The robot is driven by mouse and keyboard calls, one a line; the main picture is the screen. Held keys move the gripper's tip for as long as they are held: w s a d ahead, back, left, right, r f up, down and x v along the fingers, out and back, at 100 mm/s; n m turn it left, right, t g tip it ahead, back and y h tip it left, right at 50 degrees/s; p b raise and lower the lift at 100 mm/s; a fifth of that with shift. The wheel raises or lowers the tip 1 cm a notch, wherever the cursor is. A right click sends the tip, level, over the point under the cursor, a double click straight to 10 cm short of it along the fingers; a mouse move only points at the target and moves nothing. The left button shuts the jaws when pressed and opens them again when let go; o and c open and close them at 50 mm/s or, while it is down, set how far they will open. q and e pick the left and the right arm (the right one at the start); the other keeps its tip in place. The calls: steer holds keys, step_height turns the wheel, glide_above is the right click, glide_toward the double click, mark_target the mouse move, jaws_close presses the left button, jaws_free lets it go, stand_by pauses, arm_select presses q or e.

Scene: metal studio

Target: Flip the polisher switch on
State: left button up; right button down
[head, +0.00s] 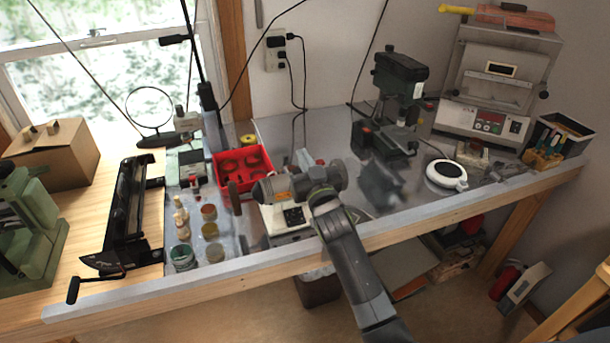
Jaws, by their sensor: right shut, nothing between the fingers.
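The polisher (272,188) stands near the front edge of the metal-topped bench. It has a grey motor body with an orange patch, a dark wheel at its left end and another at its right. Below the motor is a pale base with a dark panel (294,215); the switch itself is too small to make out. My right arm reaches up from the bottom, and my right gripper (321,197) is at the right part of the polisher, shut and empty. I cannot tell whether it touches the polisher. My left gripper is not in view.
A red tray (243,172) sits behind the polisher, with several small jars (210,230) to the left. A green drill press (398,95), a round white device (446,174) and a kiln-like box (495,85) stand to the right. The bench front edge (440,215) runs below.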

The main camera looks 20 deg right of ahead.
mark_target(289, 196)
steer(key=shift+s+f+b, duration=0.2)
steer(key=shift+f+b, duration=0.65)
steer(key=shift+f, duration=1.15)
